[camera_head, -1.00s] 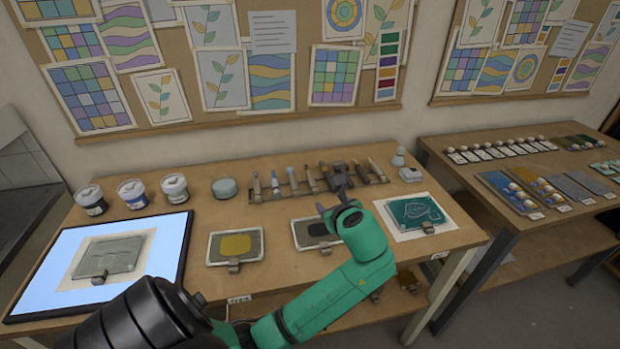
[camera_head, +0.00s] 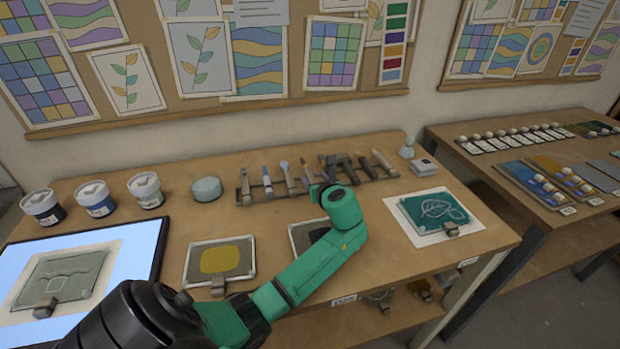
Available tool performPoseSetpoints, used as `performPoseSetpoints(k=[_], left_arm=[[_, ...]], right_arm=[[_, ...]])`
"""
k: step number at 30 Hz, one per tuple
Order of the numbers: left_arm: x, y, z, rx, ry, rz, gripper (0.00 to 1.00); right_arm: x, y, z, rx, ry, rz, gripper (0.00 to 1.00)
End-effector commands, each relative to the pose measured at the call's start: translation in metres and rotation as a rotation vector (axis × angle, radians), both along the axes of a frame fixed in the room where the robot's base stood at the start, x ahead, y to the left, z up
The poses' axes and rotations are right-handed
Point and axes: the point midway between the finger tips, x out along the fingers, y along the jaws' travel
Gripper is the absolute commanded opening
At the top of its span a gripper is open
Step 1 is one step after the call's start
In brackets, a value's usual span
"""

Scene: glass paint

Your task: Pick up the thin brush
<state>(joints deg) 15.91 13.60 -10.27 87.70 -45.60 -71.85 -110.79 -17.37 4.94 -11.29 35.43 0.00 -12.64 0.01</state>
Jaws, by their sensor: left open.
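Several brushes and tools lie side by side on a dark rack (camera_head: 255,197) at the back middle of the table. The slim handles, such as the brush (camera_head: 267,178) toward the left of the rack, are small here, and I cannot tell for sure which is the thin brush. My left arm, green, reaches over the table from the bottom. My left gripper (camera_head: 343,168), dark grey, is at the right half of the rack, open, and hides part of the tools there. I cannot see whether it touches a handle. My right gripper is out of view.
A light panel (camera_head: 148,250) lies front left. A yellow paint tray (camera_head: 221,262) and a teal glass piece (camera_head: 434,209) lie in front. A second table (camera_head: 548,226) stands right.

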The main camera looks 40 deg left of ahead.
Motion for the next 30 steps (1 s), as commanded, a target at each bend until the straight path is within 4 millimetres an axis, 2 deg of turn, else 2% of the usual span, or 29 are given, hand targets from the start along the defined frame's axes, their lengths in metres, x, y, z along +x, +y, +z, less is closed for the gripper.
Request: performPoseSetpoints(k=[9,16,17,21,30], left_arm=[[0.027,0.038,-0.022,0.001,0.001,0.001,0.62],[0.029,0.041,-0.024,-0.001,-0.001,-0.001,0.62],[0.029,0.041,-0.024,-0.001,-0.001,-0.001,0.55],[0.029,0.041,-0.024,0.0,0.0,-0.001,0.01],[0.029,0.041,-0.023,0.0,0.0,-0.001,0.0]], right_arm=[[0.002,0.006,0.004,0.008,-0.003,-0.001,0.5],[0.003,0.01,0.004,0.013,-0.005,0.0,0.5],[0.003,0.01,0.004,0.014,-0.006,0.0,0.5],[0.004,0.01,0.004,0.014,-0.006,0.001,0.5],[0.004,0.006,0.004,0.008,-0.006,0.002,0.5]])
